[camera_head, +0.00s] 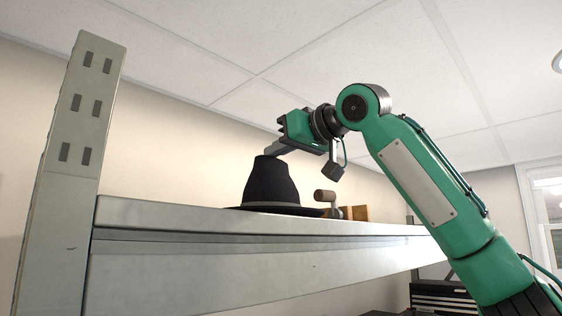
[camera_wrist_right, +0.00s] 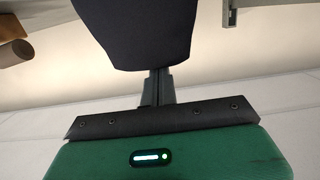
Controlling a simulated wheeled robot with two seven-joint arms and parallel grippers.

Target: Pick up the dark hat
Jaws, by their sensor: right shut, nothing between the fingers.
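The dark hat (camera_head: 271,184) stands upright on the rack's upper shelf, its brim resting near the front edge. A lighter band runs round the base of its crown. My right gripper (camera_head: 271,149) is at the top of the crown, coming in from the right, with its fingers shut and nothing held. In the right wrist view the hat's dark crown (camera_wrist_right: 135,30) fills the top middle. The closed fingers (camera_wrist_right: 158,86) reach up to the crown's edge, and their tips are hidden there. I cannot tell whether they touch the hat. My left gripper is not in view.
The metal shelf (camera_head: 260,222) has a raised front edge and a tall upright post (camera_head: 72,150) at the left. Right of the hat are a brown cylindrical object (camera_head: 326,197) and a wooden block (camera_head: 354,213). The space above the shelf is open.

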